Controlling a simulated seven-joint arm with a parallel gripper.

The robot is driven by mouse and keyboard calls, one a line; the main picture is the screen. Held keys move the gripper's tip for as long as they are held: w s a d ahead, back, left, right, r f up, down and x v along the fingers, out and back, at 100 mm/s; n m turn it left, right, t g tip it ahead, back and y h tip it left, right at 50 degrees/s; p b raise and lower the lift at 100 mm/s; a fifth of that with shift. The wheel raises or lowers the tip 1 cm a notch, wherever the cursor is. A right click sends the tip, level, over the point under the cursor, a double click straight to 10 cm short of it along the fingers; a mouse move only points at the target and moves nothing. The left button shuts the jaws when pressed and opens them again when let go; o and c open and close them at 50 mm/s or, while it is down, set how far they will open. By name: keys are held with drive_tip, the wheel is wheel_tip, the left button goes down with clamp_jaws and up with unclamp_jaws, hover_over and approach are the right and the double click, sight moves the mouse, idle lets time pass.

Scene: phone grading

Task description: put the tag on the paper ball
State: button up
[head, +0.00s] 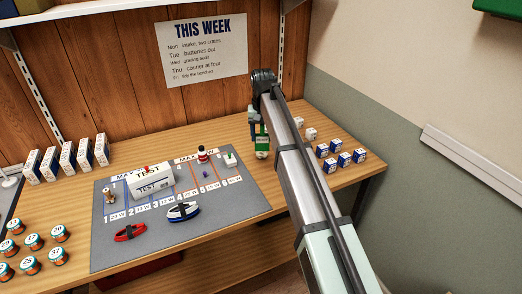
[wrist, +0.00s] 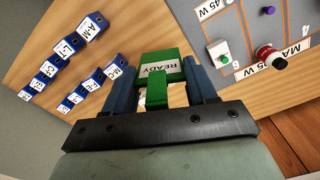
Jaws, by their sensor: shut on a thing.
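My gripper (wrist: 162,90) is shut on a green tag (wrist: 165,66) with a white label reading READY. The tag sits between the two blue fingers in the wrist view. In the head view the green tag (head: 262,132) shows beneath my gripper, to the right of the grey mat. A pale patch shows at its lower end, and I cannot tell whether it belongs to the tag. Whether it touches the table is unclear. I cannot pick out a paper ball in either view.
The grey mat (head: 235,208) holds a white TEST box (head: 150,185), a red-and-white piece (head: 203,155), a blue-and-white object (head: 183,211) and a red object (head: 130,232). Several small lettered boxes (head: 344,158) stand to the right. Numbered jars (head: 31,241) stand at front left.

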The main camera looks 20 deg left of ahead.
drive_tip(key=w+a+r+n, duration=0.1)
drive_tip(key=w+a, duration=0.1)
drive_tip(key=w, duration=0.4)
drive_tip(key=w+a+r+n, duration=0.1)
drive_tip(key=w+a+r, duration=0.1)
drive_tip(key=w, duration=0.3)
drive_tip(key=shift+f+n, duration=0.7)
drive_tip(key=shift+f, duration=1.9)
drive_tip(key=shift+f+n, duration=0.7)
drive_tip(key=shift+f, duration=1.9)
drive_tip(key=shift+s+f, duration=0.1)
drive_tip(key=o, duration=1)
wheel_tip(320, 180, up, 12)
drive_tip(key=shift+r, duration=0.1)
drive_tip(key=shift+d, duration=0.1)
